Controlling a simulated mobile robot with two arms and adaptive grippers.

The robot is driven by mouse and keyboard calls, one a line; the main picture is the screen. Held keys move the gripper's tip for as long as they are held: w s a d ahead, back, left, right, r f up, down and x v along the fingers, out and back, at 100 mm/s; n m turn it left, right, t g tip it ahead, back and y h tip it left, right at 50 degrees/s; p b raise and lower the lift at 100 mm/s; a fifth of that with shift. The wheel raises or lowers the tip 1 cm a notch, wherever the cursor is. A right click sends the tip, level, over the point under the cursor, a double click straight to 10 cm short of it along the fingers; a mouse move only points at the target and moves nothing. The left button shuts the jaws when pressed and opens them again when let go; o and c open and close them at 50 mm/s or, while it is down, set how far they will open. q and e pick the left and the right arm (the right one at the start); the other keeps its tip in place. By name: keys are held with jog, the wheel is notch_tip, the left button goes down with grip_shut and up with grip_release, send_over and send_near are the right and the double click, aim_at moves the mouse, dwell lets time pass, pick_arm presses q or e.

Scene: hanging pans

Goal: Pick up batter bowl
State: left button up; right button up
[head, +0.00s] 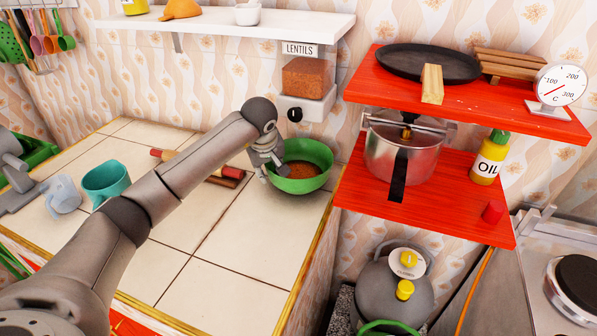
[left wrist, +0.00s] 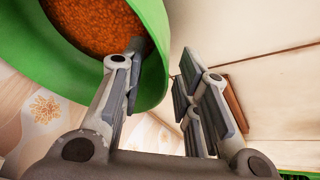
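The green bowl (head: 304,180), which I take for the batter bowl, stands at the back right corner of the tiled counter, with grainy orange-brown contents. It also shows at the upper left of the left wrist view (left wrist: 158,82). My left gripper (head: 268,162) is at the bowl's left side, pointing down. In the left wrist view the fingers (left wrist: 155,88) are apart. One fingertip reaches inside the bowl and the other is outside, with the bowl's wall between them. The outer finger stands clear of the wall. My right gripper is not in view.
A lentils dispenser (head: 305,82) hangs just above the bowl. A red shelf (head: 430,205) with a steel pot (head: 400,155) and an oil bottle (head: 489,160) is to the right. A teal cup (head: 106,180) stands at the counter's left. The counter's front middle is clear.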

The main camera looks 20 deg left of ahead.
pick_arm(q)
jog(key=shift+x, duration=0.95)
jog(key=shift+c, duration=0.4)
grip_shut()
jog(key=shift+r, duration=0.25)
